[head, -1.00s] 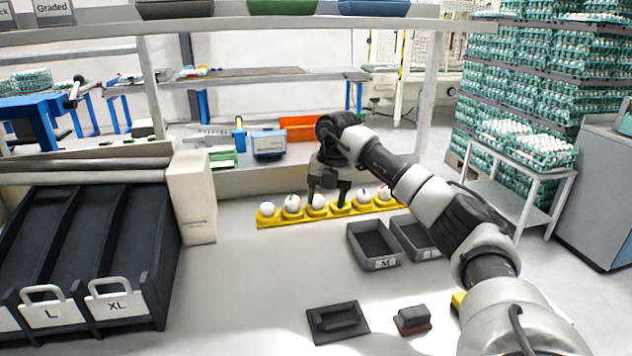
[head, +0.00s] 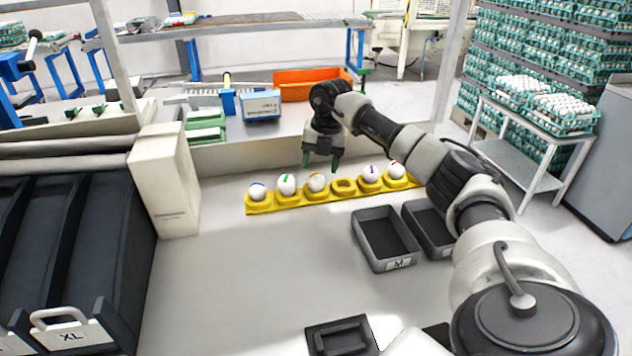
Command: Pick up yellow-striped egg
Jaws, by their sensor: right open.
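A yellow egg holder (head: 262,208) stands on the bench with white eggs in a row and one empty cup (head: 344,187). The egg just left of the empty cup (head: 316,183) has a small yellow-orange mark on top and sits upright in its cup. My right gripper (head: 321,165) points down with its fingers apart and empty. Its fingertips are above and slightly behind this egg, not around it. The other eggs carry blue (head: 257,192), green (head: 287,185), purple (head: 370,173) and red (head: 396,169) marks. My left gripper is not in view.
Grey bins, one labelled M (head: 385,240), stand in front of the holder at the right, below my right arm. A cream box (head: 167,185) and dark sorting chutes (head: 95,220) are at the left. The bench between is clear. A low ledge runs behind the holder.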

